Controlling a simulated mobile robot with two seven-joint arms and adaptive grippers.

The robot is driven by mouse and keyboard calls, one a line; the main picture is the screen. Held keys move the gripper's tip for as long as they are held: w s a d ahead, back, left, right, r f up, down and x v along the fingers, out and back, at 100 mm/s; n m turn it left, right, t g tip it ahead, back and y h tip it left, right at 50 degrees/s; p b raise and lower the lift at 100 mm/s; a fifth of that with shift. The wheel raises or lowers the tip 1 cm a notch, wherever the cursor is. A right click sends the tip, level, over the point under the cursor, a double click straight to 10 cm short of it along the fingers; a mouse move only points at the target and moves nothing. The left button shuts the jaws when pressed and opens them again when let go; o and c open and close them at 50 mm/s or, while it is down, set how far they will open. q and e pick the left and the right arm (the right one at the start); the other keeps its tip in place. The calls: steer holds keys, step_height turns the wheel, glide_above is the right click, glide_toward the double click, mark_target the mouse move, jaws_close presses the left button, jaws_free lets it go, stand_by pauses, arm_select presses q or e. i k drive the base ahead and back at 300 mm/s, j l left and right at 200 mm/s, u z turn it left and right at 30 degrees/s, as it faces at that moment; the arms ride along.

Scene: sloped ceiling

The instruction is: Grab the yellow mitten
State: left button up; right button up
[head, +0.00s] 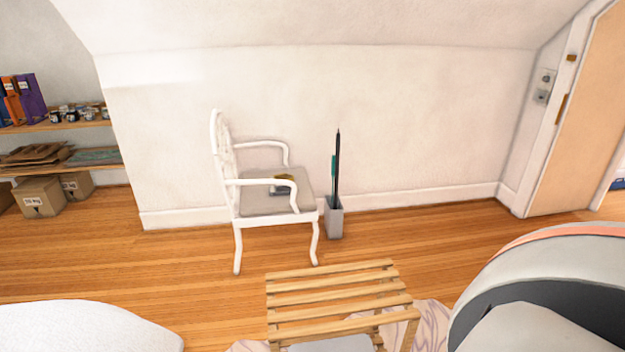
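No clearly recognisable mitten shows in the head view. A small dark-yellow item (285,177) lies on the seat of the white armchair (239,220), on top of or against a small greyish item. It is partly hidden by the chair's near armrest and too small to tell whether it is the mitten. Neither of my grippers is in view.
A grey bin (334,218) holding tall thin items stands right of the chair. A slatted wooden table (335,313) is in front. Shelves (60,126) and cardboard boxes (40,198) are at left, a door (575,115) at right. Wooden floor is clear left of the chair.

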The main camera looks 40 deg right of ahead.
mark_target(284, 176)
steer(key=z, duration=1.1)
steer(key=i+l+z, duration=0.15)
steer(key=l+z, duration=0.15)
steer(key=i+l+z, duration=0.15)
steer(key=l+z, duration=0.2)
steer(key=i+l+z, duration=0.45)
steer(key=z, duration=0.25)
steer(key=i+l+z, duration=0.2)
steer(key=l+z, duration=0.2)
steer(key=i+l+z, duration=0.1)
steer(key=z, duration=0.3)
steer(key=i+l, duration=0.15)
steer(key=i, duration=0.25)
steer(key=i+l+u, duration=0.1)
steer(key=i, duration=0.3)
steer(key=i+l, duration=0.2)
steer(key=i, duration=0.2)
steer(key=i+j+u, duration=0.1)
steer(key=u, duration=0.4)
steer(key=i+u, duration=0.6)
steer(key=u, duration=0.35)
steer(key=i+j+u, duration=0.1)
steer(key=i+u, duration=0.25)
steer(key=i, duration=0.3)
steer(key=i+u, duration=0.35)
steer(key=i, duration=0.25)
steer(key=i+u, duration=0.7)
steer(key=i+l+u, duration=0.2)
steer(key=i+u, duration=0.15)
